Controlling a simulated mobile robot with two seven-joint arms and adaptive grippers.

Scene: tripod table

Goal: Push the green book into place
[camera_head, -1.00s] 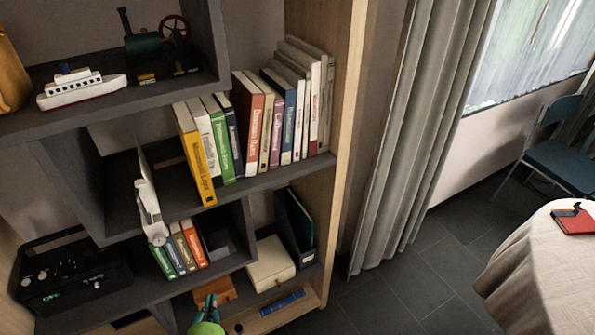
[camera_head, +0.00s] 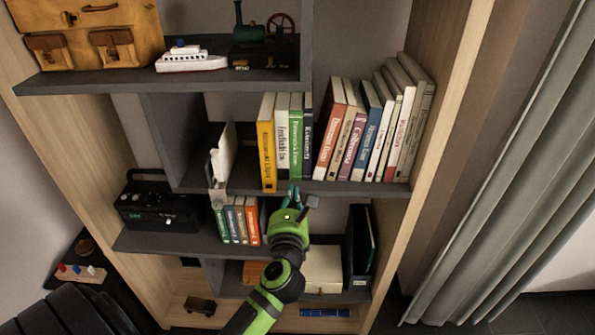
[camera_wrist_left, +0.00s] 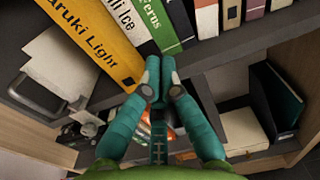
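The green book (camera_head: 296,135) stands upright on the middle shelf, between a white book (camera_head: 282,135) and a dark book (camera_head: 307,140). In the left wrist view the lower end of its green spine (camera_wrist_left: 160,25) shows just beyond my fingertips. My left gripper (camera_head: 294,192) is at the shelf's front edge, just below the green book's foot. Its teal fingers (camera_wrist_left: 158,72) are together with nothing between them. I cannot tell whether the fingertips touch the spine. My right gripper is not in view.
A yellow book (camera_head: 267,145) stands left of the white one; an orange-red book (camera_head: 329,130) and several others lean at the right. Small books (camera_head: 230,222), including a green one, stand on the shelf below. A pale box (camera_head: 324,268) and dark file holder (camera_head: 362,245) stand lower right.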

